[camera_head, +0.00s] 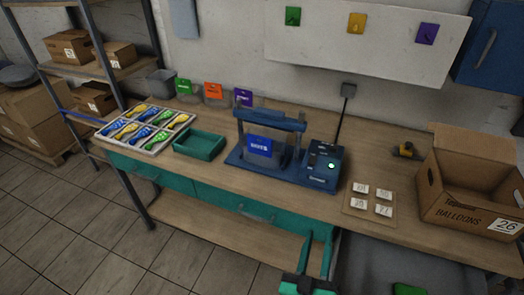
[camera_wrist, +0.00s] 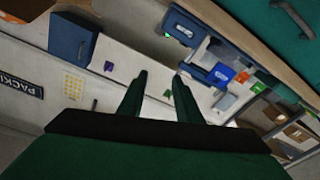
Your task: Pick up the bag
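A bag with a blue label (camera_head: 259,147) stands upright in the frame of the blue machine (camera_head: 240,160) at the middle of the table. Its blue label also shows in the wrist view (camera_wrist: 222,73). Three more bags with coloured labels stand along the wall behind: green (camera_head: 184,88), orange (camera_head: 213,91) and purple (camera_head: 243,97). My gripper (camera_head: 318,238) is in front of the table's front edge, low in the head view and apart from the bags. Its two fingers are spread with nothing between them, as the wrist view also shows (camera_wrist: 159,78).
A divided tray of balloons (camera_head: 147,128) and an empty green tray (camera_head: 199,145) are on the left. A board with several labelled tiles (camera_head: 371,201), a yellow-black tool (camera_head: 406,149) and an open cardboard box (camera_head: 466,190) are on the right. Green drawers (camera_head: 237,203) are under the tabletop.

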